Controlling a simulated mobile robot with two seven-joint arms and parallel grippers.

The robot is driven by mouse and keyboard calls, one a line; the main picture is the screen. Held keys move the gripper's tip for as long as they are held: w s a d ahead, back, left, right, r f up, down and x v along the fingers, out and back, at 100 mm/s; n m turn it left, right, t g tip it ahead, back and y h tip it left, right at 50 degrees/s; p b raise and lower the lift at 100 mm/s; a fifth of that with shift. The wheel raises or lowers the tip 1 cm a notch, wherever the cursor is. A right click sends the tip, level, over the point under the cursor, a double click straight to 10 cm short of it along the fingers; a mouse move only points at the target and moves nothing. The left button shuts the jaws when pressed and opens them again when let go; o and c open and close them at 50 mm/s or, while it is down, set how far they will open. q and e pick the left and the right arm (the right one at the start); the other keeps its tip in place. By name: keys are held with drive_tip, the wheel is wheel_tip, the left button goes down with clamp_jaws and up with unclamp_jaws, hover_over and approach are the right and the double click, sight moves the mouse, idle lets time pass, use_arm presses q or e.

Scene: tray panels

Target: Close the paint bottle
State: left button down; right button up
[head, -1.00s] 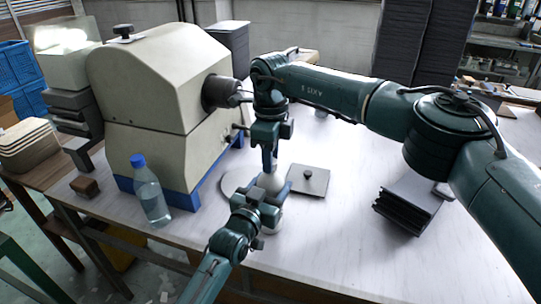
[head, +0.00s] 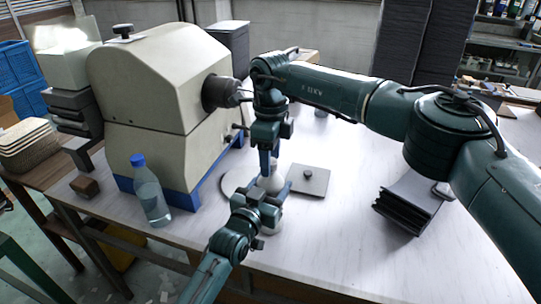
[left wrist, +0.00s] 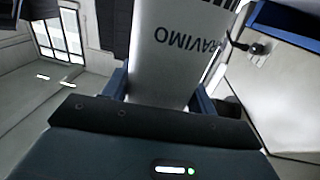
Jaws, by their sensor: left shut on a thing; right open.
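The paint bottle (head: 270,183) is pale with a sloping shoulder and stands near the middle of the table, partly hidden by both grippers. My left gripper (head: 262,205) is shut on it from the front. In the left wrist view the bottle's white side (left wrist: 180,50), with dark lettering upside down, fills the space between blue fingers. My right gripper (head: 269,160) points down over the bottle top and is open. Its fingers hide much of the top, and I cannot tell whether a cap is there or whether they touch it.
A large cream machine with a blue base (head: 165,100) stands left of the grippers. A clear bottle with a blue cap (head: 151,192) stands before it. A flat grey plate with a knob (head: 308,181) lies just right. A dark stacked block (head: 408,203) sits farther right.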

wheel_tip(320, 180, up, 12)
idle(0.4)
use_arm(q)
drive_tip(key=shift+c, duration=1.9)
unclamp_jaws()
drive_tip(key=shift+s, duration=0.1)
drive_tip(key=v, duration=1.3)
use_arm(e)
drive_tip(key=shift+f, duration=0.15)
